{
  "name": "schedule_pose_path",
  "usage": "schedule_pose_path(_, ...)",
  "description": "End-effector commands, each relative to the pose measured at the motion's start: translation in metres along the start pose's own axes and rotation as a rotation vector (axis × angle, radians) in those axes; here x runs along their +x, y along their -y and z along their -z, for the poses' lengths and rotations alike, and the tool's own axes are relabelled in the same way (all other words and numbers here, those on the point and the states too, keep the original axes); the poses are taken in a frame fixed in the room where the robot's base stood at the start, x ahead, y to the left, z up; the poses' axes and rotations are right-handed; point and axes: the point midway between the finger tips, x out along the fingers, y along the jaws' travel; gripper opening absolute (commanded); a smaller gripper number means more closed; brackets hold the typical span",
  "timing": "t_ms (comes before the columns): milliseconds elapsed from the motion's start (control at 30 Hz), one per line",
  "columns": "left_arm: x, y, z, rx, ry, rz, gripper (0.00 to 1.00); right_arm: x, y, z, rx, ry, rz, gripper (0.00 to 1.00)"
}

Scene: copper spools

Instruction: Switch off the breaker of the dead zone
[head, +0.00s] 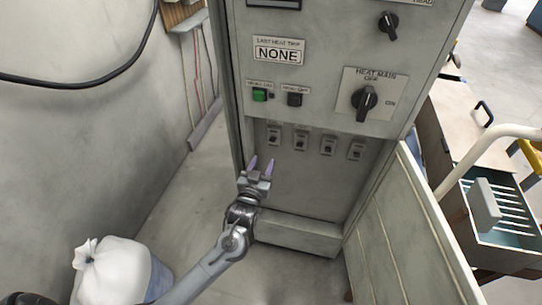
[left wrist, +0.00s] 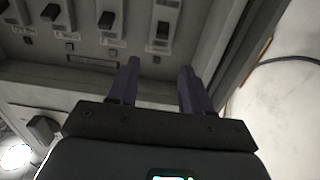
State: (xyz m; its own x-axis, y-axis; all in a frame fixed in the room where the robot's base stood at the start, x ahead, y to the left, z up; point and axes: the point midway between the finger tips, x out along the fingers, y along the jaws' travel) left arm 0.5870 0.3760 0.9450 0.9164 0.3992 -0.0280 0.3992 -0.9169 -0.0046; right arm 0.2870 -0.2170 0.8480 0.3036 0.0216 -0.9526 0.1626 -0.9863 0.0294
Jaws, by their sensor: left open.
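A row of several small breakers sits in a recess low on the grey cabinet (head: 300,185): the leftmost (head: 273,136), two in the middle (head: 300,140) (head: 327,145) and the rightmost (head: 355,151). Their labels are too small to read. My left gripper (head: 260,164) is open and empty, just below and left of the leftmost breaker, its fingers pointing up. In the left wrist view the spread fingers (left wrist: 159,68) lie below a breaker with a dark toggle (left wrist: 163,30), apart from it. Two more dark toggles show there (left wrist: 108,20) (left wrist: 50,12). My right gripper is out of view.
Above the breakers are a HEAT MAIN knob (head: 365,99), a green button (head: 260,95), a black button (head: 294,99) and a plate reading NONE (head: 278,50). An open cabinet door (head: 400,235) stands at right. A white sack (head: 115,270) is at lower left.

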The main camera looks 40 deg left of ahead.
Motion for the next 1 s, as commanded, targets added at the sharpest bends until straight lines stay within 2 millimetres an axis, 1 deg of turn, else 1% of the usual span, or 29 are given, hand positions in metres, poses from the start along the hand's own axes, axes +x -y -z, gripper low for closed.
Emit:
schedule_pose_path(33,0.004,0.0,-0.008,-0.002,-0.012,0.005,0.49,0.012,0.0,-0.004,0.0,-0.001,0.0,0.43)
schedule_pose_path(167,0.011,0.001,-0.008,-0.004,-0.027,0.011,0.49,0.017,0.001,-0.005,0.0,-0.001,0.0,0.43)
schedule_pose_path(333,0.026,0.002,-0.006,-0.004,-0.032,0.014,0.49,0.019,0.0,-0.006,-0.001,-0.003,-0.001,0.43)
schedule_pose_path(700,0.084,0.002,-0.005,-0.004,-0.03,0.013,0.49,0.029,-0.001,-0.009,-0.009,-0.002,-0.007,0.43)
schedule_pose_path(800,0.097,0.002,-0.005,-0.004,-0.03,0.013,0.49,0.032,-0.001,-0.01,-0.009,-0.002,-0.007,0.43)
schedule_pose_path(1000,0.113,0.002,-0.004,-0.004,-0.028,0.012,0.49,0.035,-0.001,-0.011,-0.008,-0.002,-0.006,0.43)
